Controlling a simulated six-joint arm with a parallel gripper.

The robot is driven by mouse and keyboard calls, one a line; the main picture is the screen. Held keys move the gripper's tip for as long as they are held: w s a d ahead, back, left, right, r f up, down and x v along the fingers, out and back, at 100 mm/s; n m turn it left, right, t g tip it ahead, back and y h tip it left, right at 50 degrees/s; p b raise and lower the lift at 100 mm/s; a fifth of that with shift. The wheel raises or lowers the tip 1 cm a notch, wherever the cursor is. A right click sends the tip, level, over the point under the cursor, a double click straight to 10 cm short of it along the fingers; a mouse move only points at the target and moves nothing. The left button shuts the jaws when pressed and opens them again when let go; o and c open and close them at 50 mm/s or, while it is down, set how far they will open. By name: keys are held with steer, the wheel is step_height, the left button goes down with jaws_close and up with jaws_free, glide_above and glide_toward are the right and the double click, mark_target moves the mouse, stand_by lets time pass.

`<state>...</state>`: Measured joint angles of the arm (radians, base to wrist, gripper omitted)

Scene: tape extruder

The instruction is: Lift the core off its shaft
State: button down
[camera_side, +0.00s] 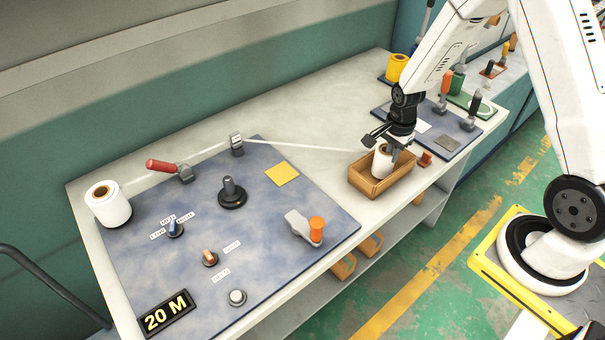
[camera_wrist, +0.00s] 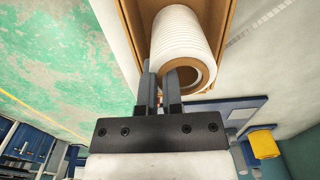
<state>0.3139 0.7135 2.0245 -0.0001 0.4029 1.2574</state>
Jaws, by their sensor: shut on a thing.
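A white roll on a brown core (camera_side: 382,162) is at the wooden box (camera_side: 366,186), its lower part inside the box walls. In the wrist view the white roll (camera_wrist: 180,40) shows its ribbed side and brown core ring. My gripper (camera_side: 392,152) is shut on the near edge of this roll; its fingers (camera_wrist: 163,78) overlap the rim in the wrist view. I cannot tell whether the roll touches the box floor. A black shaft on a round base (camera_side: 230,190) stands bare on the blue-grey panel.
A white strip (camera_side: 300,146) runs from the guide block (camera_side: 237,145) toward the roll. Tools and a yellow roll (camera_side: 397,67) are behind the gripper.

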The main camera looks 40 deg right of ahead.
stand_by(0.3)
steer(key=c, duration=0.7)
jaws_free()
steer(key=shift+r, duration=3.85)
steer(key=s+a+r+n+t, duration=0.1)
steer(key=s+a+n, duration=0.3)
steer(key=n, duration=0.5)
steer(key=s+a+r+n+t, duration=0.1)
steer(key=s+a+r+n, duration=0.3)
steer(key=a+n, duration=0.4)
steer(key=shift+s+r+n+t, duration=0.3)
steer(key=shift+s+r+n, duration=0.05)
steer(key=shift+s+n, duration=0.15)
